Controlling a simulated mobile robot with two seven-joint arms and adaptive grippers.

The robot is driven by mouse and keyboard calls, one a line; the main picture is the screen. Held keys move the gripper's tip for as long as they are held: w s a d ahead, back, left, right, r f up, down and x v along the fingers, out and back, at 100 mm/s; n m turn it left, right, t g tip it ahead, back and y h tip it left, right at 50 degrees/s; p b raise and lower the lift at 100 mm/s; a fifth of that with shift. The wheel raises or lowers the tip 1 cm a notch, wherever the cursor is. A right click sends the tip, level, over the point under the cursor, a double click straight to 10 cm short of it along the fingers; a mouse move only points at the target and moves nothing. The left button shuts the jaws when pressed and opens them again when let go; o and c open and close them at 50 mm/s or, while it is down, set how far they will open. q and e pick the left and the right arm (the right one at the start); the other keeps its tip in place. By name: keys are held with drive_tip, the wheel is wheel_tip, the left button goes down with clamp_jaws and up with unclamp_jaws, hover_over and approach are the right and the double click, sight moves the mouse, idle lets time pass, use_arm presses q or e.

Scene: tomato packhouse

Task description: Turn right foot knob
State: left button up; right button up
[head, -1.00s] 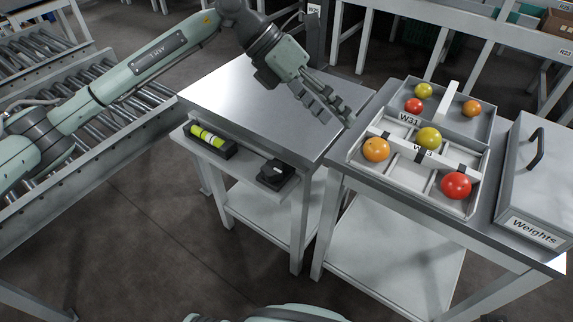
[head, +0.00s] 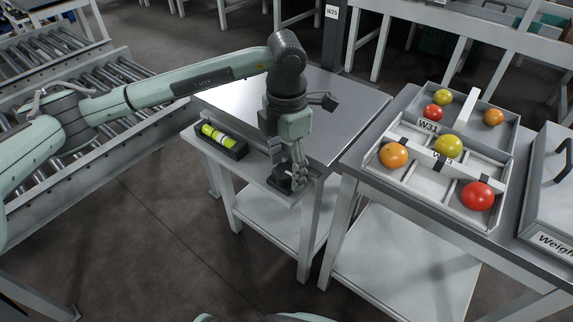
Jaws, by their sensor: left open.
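The right foot knob (head: 278,183) is a black knob at the right end of the ledge on the front of the metal-topped weighing bench (head: 345,98). My left gripper (head: 299,180) points down at the knob, open, with its fingers over the knob's right part and hiding some of it. I cannot tell whether the fingers touch the knob. A spirit level with a yellow-green vial (head: 213,134) lies in a black holder at the left end of the same ledge. My right gripper is not in view.
A table to the right holds divided trays (head: 386,179) with several tomatoes and a grey case labelled Weights (head: 545,200). A roller conveyor (head: 75,72) runs along the left. The bench top is clear apart from my arm above it.

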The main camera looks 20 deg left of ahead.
use_arm(q)
drive_tip(key=c, duration=1.2)
drive_tip(key=shift+o, duration=0.2)
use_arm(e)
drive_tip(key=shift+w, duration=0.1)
